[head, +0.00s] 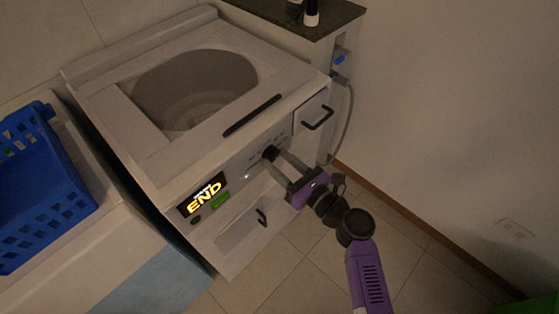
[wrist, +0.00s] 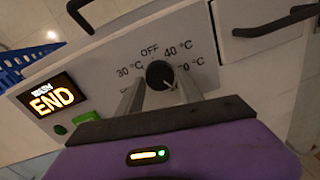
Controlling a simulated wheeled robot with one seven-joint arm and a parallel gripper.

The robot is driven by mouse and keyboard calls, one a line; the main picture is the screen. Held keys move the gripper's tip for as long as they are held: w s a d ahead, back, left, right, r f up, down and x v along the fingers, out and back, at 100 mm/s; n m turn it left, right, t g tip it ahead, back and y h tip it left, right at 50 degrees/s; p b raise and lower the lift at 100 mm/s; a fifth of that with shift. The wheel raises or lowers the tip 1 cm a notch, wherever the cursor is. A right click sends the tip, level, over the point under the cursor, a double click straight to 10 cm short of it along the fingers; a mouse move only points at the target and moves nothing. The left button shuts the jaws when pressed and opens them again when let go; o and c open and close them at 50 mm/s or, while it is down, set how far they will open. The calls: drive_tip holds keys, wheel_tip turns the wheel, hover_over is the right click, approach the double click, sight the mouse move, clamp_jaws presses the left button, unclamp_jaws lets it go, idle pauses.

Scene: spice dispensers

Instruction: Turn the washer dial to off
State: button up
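The washer (head: 118,120) stands with its panel facing right and down in the head view. Its black round dial (wrist: 159,74) shows in the wrist view, ringed by the labels 30 °C, OFF, 40 °C and others partly hidden. OFF is at the top. A small pale mark on the dial seems to point to the lower right. The dial also shows in the head view (head: 269,153). My gripper (wrist: 160,86) has its two fingers apart, one on each side of the dial. I cannot tell whether they touch it.
A lit END display (wrist: 51,98) and a green button (wrist: 86,118) are left of the dial. Black handles (head: 318,118) and (head: 262,217) stick out from the front. A blue basket (head: 40,190) sits at the left. Open tiled floor lies in front.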

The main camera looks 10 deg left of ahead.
clamp_jaws()
